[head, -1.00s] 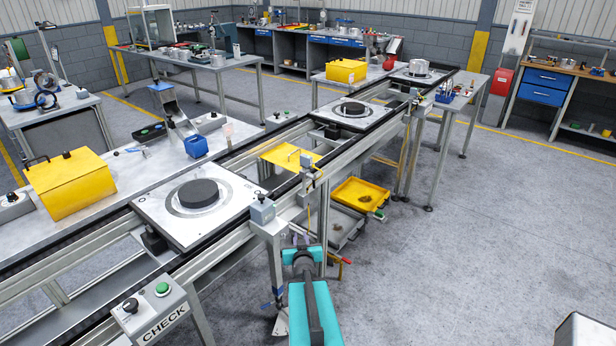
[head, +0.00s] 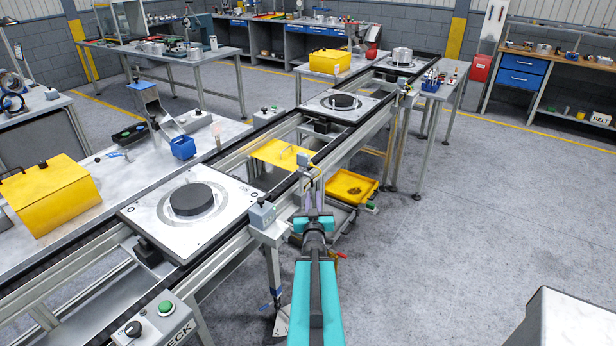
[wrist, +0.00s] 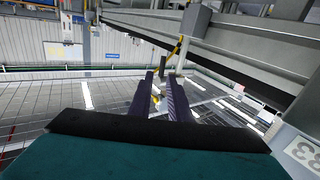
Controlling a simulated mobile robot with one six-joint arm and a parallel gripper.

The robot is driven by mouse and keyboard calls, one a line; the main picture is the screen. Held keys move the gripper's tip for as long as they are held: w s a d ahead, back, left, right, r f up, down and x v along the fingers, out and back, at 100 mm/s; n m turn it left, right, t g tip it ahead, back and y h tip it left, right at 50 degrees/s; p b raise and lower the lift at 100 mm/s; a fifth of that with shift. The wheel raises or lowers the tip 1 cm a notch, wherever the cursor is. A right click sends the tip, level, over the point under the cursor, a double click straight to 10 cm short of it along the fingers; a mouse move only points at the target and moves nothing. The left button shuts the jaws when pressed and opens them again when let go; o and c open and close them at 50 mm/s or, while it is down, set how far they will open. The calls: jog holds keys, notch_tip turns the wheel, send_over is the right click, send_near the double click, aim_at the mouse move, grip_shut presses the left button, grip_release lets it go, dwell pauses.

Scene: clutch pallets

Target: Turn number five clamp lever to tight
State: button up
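No clamp lever marked five can be made out. A small red-handled lever (head: 342,255) shows low beside the conveyor frame, partly hidden by my arm; I cannot read any number on it. My gripper (head: 314,200) points away from the head camera, close to the conveyor's near side rail. In the wrist view my gripper (wrist: 160,84) has its two dark fingers apart, with nothing held between them.
The conveyor (head: 290,183) carries pallets, the nearest (head: 140,212) with a black disc (head: 192,199). A yellow tray (head: 352,186) sits low beyond my gripper. A grey box corner (head: 565,320) stands at lower right. The floor (head: 480,220) at right is clear.

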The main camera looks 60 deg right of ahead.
aim_at(312, 183)
jog(key=shift+w, duration=0.2)
jog(key=shift+w+d+f+b, duration=0.15)
jog(key=shift+d+f+b, duration=0.05)
jog(key=shift+b, duration=0.8)
jog(key=b+x, duration=0.3)
jog(key=b, duration=0.7)
jog(key=shift+w, duration=0.15)
jog(key=b+x, duration=0.1)
jog(key=b, duration=0.6)
jog(key=shift+w+d, duration=0.1)
jog(key=shift+d, duration=0.2)
jog(key=shift+w+d+r, duration=0.2)
jog(key=shift+w+d, duration=0.1)
jog(key=shift+d, duration=0.2)
jog(key=shift+p+x, duration=0.35)
jog(key=shift+x, duration=3.25)
grip_shut()
